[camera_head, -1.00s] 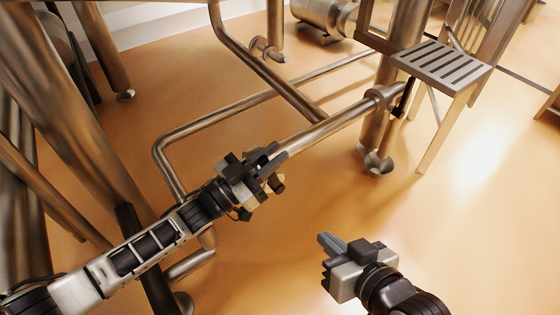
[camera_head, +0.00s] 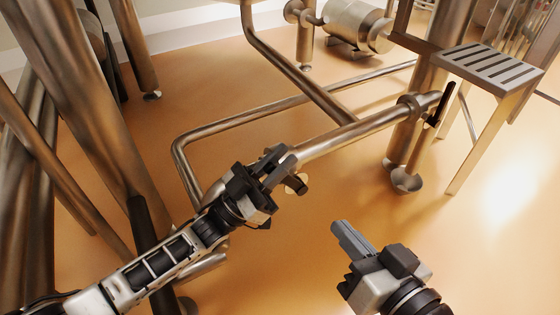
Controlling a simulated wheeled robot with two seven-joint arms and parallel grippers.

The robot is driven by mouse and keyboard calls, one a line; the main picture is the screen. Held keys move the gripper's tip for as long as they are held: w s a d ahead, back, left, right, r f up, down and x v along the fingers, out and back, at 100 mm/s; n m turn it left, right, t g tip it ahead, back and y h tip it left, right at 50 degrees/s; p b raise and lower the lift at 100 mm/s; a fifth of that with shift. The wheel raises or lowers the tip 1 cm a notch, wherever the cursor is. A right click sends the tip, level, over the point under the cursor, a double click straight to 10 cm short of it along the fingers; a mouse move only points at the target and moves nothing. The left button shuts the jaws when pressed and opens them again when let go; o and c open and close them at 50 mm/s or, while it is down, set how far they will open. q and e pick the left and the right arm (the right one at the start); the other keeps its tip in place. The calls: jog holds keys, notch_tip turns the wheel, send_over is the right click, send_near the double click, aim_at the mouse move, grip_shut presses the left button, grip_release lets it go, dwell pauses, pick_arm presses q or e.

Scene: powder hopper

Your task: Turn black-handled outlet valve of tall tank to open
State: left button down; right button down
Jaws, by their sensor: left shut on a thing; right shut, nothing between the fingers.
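My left gripper (camera_head: 277,167) is at the near end of the slanting metal outlet pipe (camera_head: 350,136), low by the tall tank's legs. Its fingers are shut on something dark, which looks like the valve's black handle. The handle is mostly hidden by the fingers, so its angle cannot be told. A small copper-coloured metal part (camera_head: 297,185) shows just beside the fingertips. My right gripper (camera_head: 343,236) is shut and empty, over open floor at the lower right, apart from the pipe.
Another black handle (camera_head: 440,104) sits at the pipe's far end, beside a slatted metal step (camera_head: 487,64). Bent pipes (camera_head: 290,65) run behind the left gripper. Thick tank legs (camera_head: 85,120) stand at left. A metal motor (camera_head: 355,25) is at the back. The orange floor (camera_head: 300,240) is clear at centre.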

jog(key=w+g+y, duration=0.1)
jog(key=w+y, duration=0.2)
jog(key=w, duration=0.1)
jog(key=r+m+g, duration=0.1)
jog(key=m+g, duration=0.1)
jog(key=m, duration=0.1)
send_over(287, 179)
jog(key=w+d, duration=0.2)
jog(key=d, duration=0.3)
jog(key=shift+y, duration=0.4)
jog(key=shift+s+a+f, duration=0.6)
jog(key=shift+s+a, duration=0.05)
jog(key=shift+a, duration=0.1)
jog(key=shift+s+a+f, duration=0.6)
jog(key=shift+a, duration=0.15)
